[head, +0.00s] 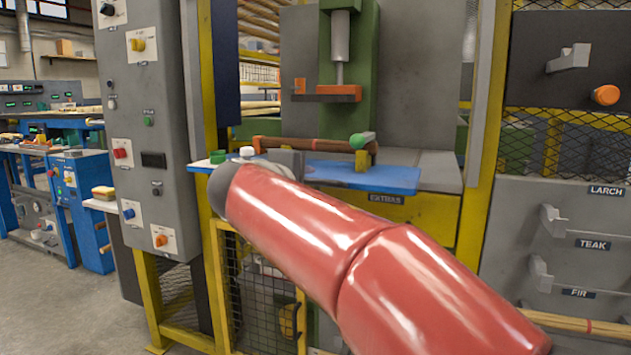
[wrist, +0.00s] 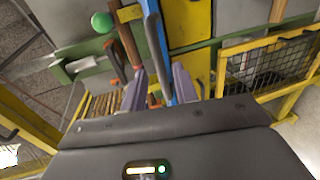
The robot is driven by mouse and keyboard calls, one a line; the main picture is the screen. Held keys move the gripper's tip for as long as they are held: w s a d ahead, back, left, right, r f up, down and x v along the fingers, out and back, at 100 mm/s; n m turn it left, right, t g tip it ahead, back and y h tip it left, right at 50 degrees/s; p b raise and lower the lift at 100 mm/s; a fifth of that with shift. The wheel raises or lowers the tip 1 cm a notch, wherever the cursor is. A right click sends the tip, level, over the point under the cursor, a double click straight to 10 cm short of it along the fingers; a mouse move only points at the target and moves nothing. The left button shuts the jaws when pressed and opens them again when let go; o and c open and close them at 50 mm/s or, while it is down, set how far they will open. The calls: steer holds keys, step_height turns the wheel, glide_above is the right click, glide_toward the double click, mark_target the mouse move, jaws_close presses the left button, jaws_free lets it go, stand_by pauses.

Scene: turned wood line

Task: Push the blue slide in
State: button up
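The blue slide (head: 365,177) is a flat blue plate on the yellow-framed press station, above a label reading EXTRAS. In the wrist view the blue slide (wrist: 175,52) shows as a narrow strip running up from near the right finger. My gripper (wrist: 159,74) has its two fingers apart, with nothing clearly held between them. In the head view my gripper is mostly hidden by my arm, near the slide's left end. I cannot tell whether a finger touches the slide.
A brown bar (head: 310,147) with a green knob (head: 362,140) stands over the slide. A green press (head: 348,60) rises behind it. A grey control panel (head: 150,130) stands at left. A mesh guard (wrist: 270,66) is at right in the wrist view.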

mark_target(312, 182)
steer(key=shift+x, duration=2.2)
jaws_close()
